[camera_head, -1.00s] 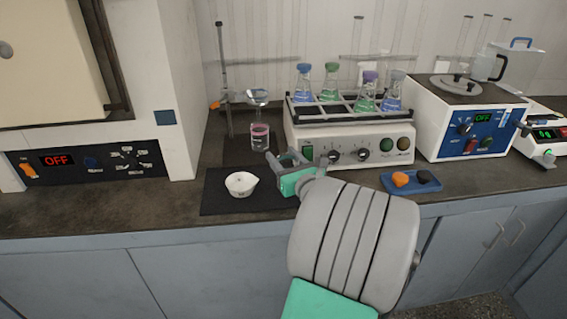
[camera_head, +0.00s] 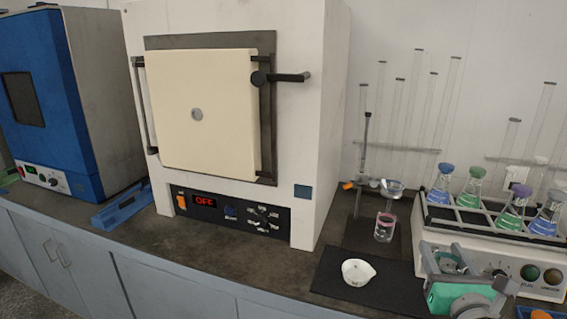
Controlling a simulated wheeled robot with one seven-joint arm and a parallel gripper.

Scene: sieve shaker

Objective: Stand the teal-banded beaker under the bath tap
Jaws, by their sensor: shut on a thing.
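My gripper (camera_head: 440,260) is at the lower right, in front of the shaker and to the right of the white dish. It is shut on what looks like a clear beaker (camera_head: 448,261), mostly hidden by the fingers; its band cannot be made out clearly. Another small glass beaker (camera_head: 385,227), with a pinkish band or filling, stands under a funnel on the counter. No bath and no tap show in the present view.
A white spouted dish (camera_head: 357,272) sits on a black mat (camera_head: 330,275). A flask shaker (camera_head: 500,250) with several flasks stands at the right. A furnace (camera_head: 325,130) and a blue cabinet (camera_head: 90,100) stand at left. Bare counter (camera_head: 240,262) runs before the furnace.

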